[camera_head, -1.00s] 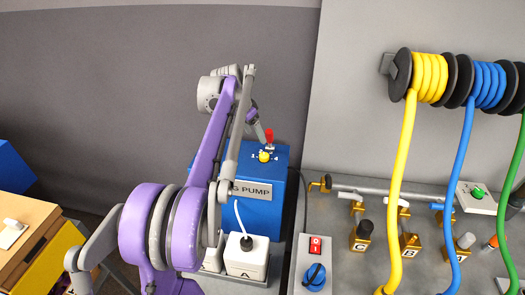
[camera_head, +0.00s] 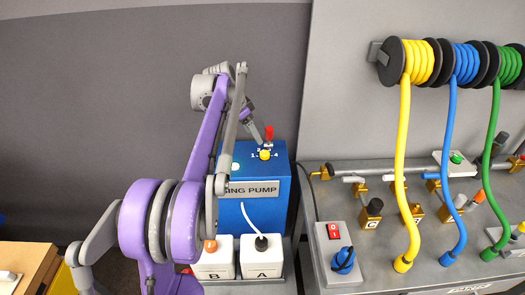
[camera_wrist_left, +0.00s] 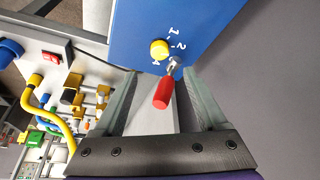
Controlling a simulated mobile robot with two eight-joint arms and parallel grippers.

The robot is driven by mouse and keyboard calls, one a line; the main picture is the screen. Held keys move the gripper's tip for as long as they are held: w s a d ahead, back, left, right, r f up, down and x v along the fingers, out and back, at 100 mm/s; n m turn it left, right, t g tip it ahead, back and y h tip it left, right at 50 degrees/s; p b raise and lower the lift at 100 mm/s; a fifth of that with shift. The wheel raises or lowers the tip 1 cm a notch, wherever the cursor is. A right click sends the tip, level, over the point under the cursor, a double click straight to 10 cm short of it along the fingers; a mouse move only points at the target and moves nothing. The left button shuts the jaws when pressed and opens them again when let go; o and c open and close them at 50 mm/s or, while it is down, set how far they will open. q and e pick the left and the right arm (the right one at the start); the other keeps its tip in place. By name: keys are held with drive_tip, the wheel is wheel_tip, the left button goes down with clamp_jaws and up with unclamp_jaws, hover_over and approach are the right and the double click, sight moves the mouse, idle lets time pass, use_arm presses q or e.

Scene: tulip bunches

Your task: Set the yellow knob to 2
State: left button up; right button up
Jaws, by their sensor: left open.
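The yellow knob (camera_head: 265,155) sits on the top face of the blue dosing pump (camera_head: 282,178), with white numerals around it. It also shows in the left wrist view (camera_wrist_left: 159,49), beside a 1, a 2 and a 4; I cannot tell which numeral it points to. A red-handled lever (camera_head: 269,133) stands just behind the knob; in the left wrist view its red handle (camera_wrist_left: 163,93) shows between my fingers. My left gripper (camera_head: 259,138) is above the pump close to the knob. In the wrist view its jaws (camera_wrist_left: 162,72) are apart and empty. My right gripper is not in view.
White boxes marked B (camera_head: 212,270) and A (camera_head: 261,270) stand before the pump. A grey bench (camera_head: 320,200) at right holds a blue dial (camera_head: 343,260), a red switch (camera_head: 334,230) and brass valves. Yellow, blue and green hoses hang from reels.

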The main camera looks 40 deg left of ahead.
sight(265, 153)
use_arm(q)
drive_tip(key=x, duration=1)
drive_tip(key=shift+w+f, duration=0.15)
drive_tip(key=shift+f, duration=0.05)
drive_tip(key=shift+d, duration=0.1)
clamp_jaws()
